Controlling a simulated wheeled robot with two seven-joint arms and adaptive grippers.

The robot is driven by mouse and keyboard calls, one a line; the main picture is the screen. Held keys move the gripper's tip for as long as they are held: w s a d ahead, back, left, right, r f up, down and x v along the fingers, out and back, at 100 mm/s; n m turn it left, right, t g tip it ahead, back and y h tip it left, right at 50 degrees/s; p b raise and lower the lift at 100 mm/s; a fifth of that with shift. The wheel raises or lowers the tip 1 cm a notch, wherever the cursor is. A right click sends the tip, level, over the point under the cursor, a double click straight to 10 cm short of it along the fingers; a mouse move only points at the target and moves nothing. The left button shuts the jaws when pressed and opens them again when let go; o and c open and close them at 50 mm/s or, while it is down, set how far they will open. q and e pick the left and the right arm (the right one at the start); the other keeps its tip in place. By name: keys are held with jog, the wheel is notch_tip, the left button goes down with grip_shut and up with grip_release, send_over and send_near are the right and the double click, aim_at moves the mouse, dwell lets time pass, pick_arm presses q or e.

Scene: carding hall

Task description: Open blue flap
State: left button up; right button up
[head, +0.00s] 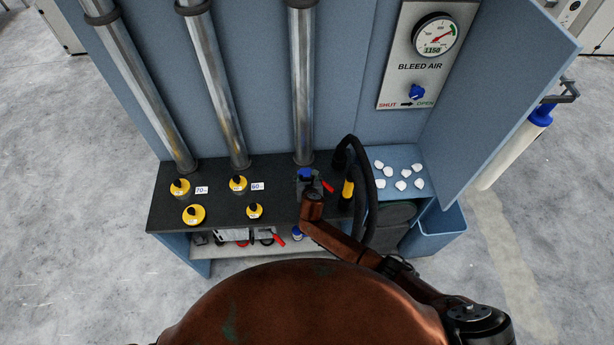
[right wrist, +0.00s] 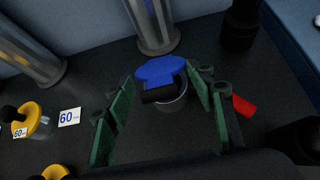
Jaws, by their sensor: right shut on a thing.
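The blue flap (right wrist: 160,70) is a small blue lid with a black grip piece, on a short metal cylinder (right wrist: 172,101) at the foot of the right steel tube. In the head view blue (head: 305,174) shows there, partly covered by my gripper. In the head view the right gripper (head: 308,186) is over the black counter. My left gripper is not in view.
Yellow-topped knobs (head: 180,187) with black grips stand on the left of the black counter (head: 215,168). A red lever (right wrist: 244,106) is just right of my right gripper. A black hose (head: 371,195) and a tray of white pieces (head: 382,180) lie further right.

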jog(key=shift+o, duration=0.2)
jog(key=shift+r, duration=0.1)
jog(key=o, duration=1.7)
jog(key=shift+v, duration=5.95)
jog(key=shift+c, duration=0.7)
